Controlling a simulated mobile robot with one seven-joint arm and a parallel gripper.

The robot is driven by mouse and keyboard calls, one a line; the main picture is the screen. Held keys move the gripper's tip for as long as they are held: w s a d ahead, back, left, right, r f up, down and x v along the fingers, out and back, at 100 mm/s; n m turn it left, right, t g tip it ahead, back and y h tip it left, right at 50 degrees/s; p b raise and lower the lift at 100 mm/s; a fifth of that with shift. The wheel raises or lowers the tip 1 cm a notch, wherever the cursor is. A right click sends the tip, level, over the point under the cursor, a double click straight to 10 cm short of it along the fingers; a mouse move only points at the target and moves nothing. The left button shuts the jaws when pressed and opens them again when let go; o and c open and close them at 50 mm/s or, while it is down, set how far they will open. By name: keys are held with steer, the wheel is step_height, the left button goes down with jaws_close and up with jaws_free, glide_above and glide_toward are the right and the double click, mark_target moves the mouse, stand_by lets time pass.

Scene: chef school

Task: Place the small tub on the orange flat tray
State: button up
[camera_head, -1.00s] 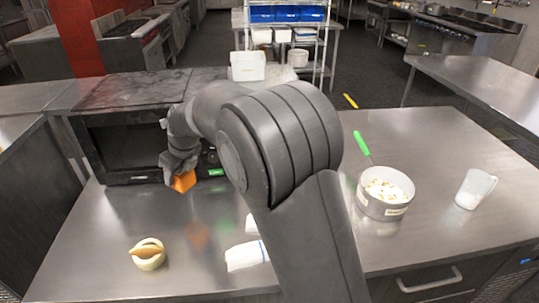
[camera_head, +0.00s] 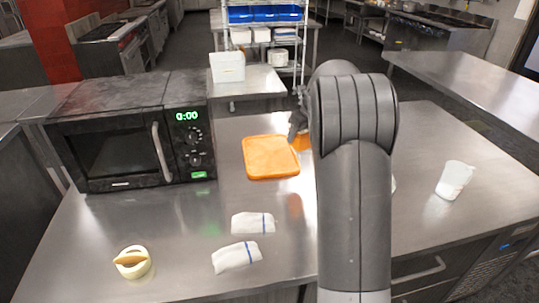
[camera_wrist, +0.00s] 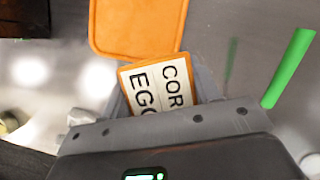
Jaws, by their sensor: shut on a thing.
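The orange flat tray (camera_head: 265,160) lies on the steel counter to the right of the microwave. It also shows at the top of the wrist view (camera_wrist: 135,22). My gripper (camera_wrist: 160,90) is shut on the small tub (camera_wrist: 160,86), which is orange with a white lettered label. In the head view the tub (camera_head: 302,142) shows as an orange patch at the tray's right edge, partly hidden by my arm. In the wrist view the tub overlaps the tray's near edge; I cannot tell its height above the counter.
The microwave (camera_head: 115,145) stands left of the tray. Two folded white cloths (camera_head: 237,257) and a mortar (camera_head: 132,265) lie nearer the front. A measuring jug (camera_head: 454,180) stands at right. A green handle (camera_wrist: 290,68) is right of my gripper; my arm mostly hides the pot.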

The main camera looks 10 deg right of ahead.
steer(key=shift+w+d, duration=0.15)
steer(key=shift+d, duration=0.45)
steer(key=shift+w+f, duration=0.1)
steer(key=shift+w, duration=0.05)
glide_toward(269, 159)
steer(key=shift+w+a, duration=0.45)
steer(key=shift+w, duration=0.3)
steer(key=shift+f, duration=2)
steer(key=shift+f, duration=0.15)
steer(key=o, duration=1.1)
